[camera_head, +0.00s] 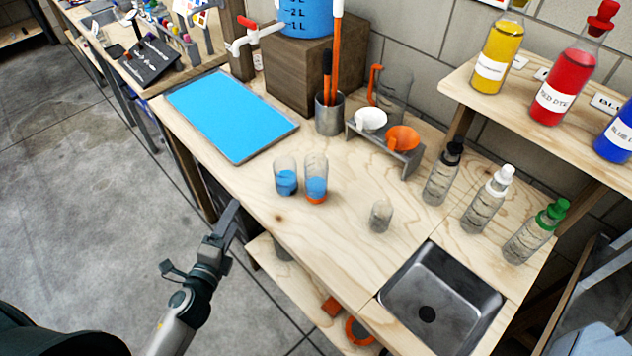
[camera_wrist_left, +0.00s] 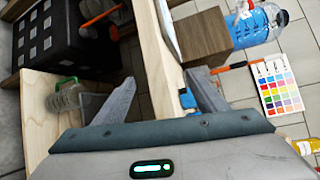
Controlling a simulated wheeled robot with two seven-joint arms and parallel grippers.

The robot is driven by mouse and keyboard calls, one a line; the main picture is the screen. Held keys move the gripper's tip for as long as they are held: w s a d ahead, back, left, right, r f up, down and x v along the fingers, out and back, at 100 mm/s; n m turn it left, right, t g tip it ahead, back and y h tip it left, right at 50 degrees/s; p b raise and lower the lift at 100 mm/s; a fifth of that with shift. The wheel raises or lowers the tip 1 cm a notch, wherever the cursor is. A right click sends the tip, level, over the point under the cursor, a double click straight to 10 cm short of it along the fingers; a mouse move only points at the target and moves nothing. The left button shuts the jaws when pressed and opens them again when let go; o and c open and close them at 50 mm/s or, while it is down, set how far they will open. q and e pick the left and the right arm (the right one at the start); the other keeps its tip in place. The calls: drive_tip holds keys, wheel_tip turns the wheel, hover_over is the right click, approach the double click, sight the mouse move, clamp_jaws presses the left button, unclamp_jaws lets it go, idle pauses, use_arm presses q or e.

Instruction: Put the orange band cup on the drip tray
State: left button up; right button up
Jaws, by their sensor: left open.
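The orange band cup (camera_head: 316,180) is clear, holds blue liquid and has an orange band at its base. It stands upright on the wooden bench, right beside another clear cup (camera_head: 286,177) with blue liquid. The drip tray (camera_head: 230,115) appears to be the flat blue tray with a grey rim at the bench's back left, with nothing on it. My left gripper (camera_head: 203,238) is open and empty, off the bench's front edge, left of and apart from the cups. Its spread fingers show in the left wrist view (camera_wrist_left: 160,101). My right gripper is not visible.
A small empty glass (camera_head: 381,216) stands right of the cups, near the sink (camera_head: 440,297). A tool holder (camera_head: 329,113), a scoop rack (camera_head: 385,145) and capped bottles (camera_head: 485,198) stand behind. The bench between cups and tray is clear. A lower shelf (camera_head: 300,297) juts out below.

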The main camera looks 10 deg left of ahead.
use_arm(q)
drive_tip(key=d+r+m+t+h, duration=0.35)
drive_tip(key=r+m, duration=0.65)
drive_tip(key=r, duration=0.5)
drive_tip(key=s+d+f+m+g+h, duration=0.1)
drive_tip(key=d+f+m+g+h, duration=0.2)
drive_tip(key=m, duration=0.9)
drive_tip(key=d+g+h, duration=0.2)
drive_tip(key=h, duration=0.2)
drive_tip(key=shift+s+d+m, duration=0.35)
drive_tip(key=shift+d+m, duration=0.05)
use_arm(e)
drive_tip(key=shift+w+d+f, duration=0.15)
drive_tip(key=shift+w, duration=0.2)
use_arm(q)
drive_tip(key=shift+w+d, duration=0.1)
